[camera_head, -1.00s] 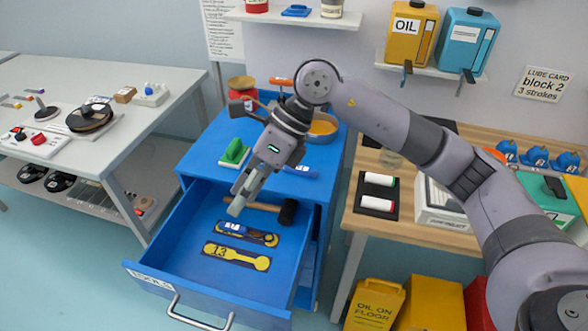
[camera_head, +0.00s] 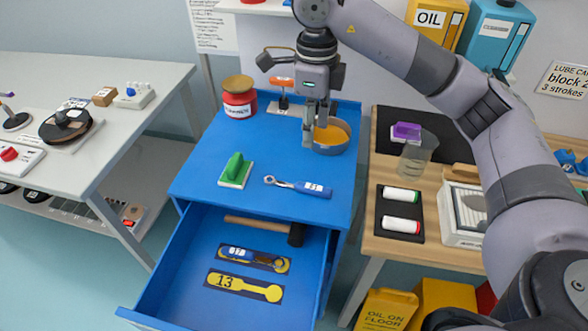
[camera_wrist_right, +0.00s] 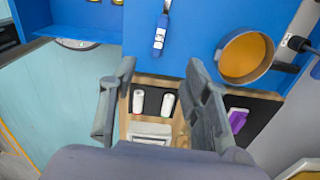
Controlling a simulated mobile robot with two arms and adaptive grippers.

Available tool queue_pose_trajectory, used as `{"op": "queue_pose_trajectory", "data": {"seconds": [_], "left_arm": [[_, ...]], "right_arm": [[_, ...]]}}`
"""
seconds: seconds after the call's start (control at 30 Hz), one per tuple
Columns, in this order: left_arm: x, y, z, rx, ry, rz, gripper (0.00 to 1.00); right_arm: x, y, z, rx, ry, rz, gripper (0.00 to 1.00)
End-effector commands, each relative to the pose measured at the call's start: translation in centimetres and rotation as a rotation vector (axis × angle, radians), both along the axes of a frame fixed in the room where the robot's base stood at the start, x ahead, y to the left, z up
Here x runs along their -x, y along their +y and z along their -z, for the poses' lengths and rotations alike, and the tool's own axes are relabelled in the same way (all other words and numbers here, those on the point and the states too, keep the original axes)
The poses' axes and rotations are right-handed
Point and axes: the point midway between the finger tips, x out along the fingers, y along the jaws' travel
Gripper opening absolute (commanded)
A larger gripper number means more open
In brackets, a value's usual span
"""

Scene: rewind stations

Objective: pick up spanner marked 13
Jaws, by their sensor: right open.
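A spanner with a blue handle and white label (camera_head: 305,187) lies on the blue cabinet top; its number is too small to read surely. It also shows in the wrist view (camera_wrist_right: 160,36), beyond the fingertips. In the open drawer (camera_head: 180,285), a yellow spanner outline marked 13 (camera_head: 245,286) is bare. My right gripper (camera_head: 316,138) is open and empty, pointing down above the cabinet top beside the orange-lined pan, behind the loose spanner. My left gripper is not in view.
A pan (camera_head: 332,136), a red jar (camera_head: 239,98) and a green-handled block (camera_head: 236,171) stand on the cabinet top. A hammer (camera_head: 265,229) lies in the drawer. A wooden bench (camera_head: 400,248) on the right holds rolls and a clear beaker (camera_head: 418,152).

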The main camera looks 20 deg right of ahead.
Motion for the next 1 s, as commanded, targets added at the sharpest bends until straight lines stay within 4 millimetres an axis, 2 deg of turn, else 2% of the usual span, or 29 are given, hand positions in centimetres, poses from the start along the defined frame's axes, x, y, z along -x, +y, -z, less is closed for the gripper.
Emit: {"op": "queue_pose_trajectory", "data": {"seconds": [0.1, 0.17, 0.4, 0.53, 0.7, 0.9, 1.0], "left_arm": [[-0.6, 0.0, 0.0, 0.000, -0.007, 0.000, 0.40], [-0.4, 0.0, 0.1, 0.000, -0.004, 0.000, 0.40], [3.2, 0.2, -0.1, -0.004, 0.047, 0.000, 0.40], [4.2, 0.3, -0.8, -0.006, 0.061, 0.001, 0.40], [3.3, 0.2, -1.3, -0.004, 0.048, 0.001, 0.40], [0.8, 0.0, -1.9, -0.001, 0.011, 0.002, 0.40], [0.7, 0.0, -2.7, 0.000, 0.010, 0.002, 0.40]], "right_arm": [[0.0, 0.0, 0.6, -0.001, 0.002, -0.001, 0.43], [0.1, 0.1, 1.3, -0.002, 0.004, -0.002, 0.43], [0.2, 0.0, 5.8, 0.000, 0.006, 0.000, 0.43], [0.2, 0.0, 8.5, -0.001, 0.006, 0.000, 0.43], [0.2, 0.0, 11.2, -0.002, 0.004, -0.001, 0.43], [0.2, 0.0, 12.5, -0.003, 0.002, 0.000, 0.43], [0.3, 0.0, 13.6, -0.002, 0.005, -0.001, 0.43]]}}
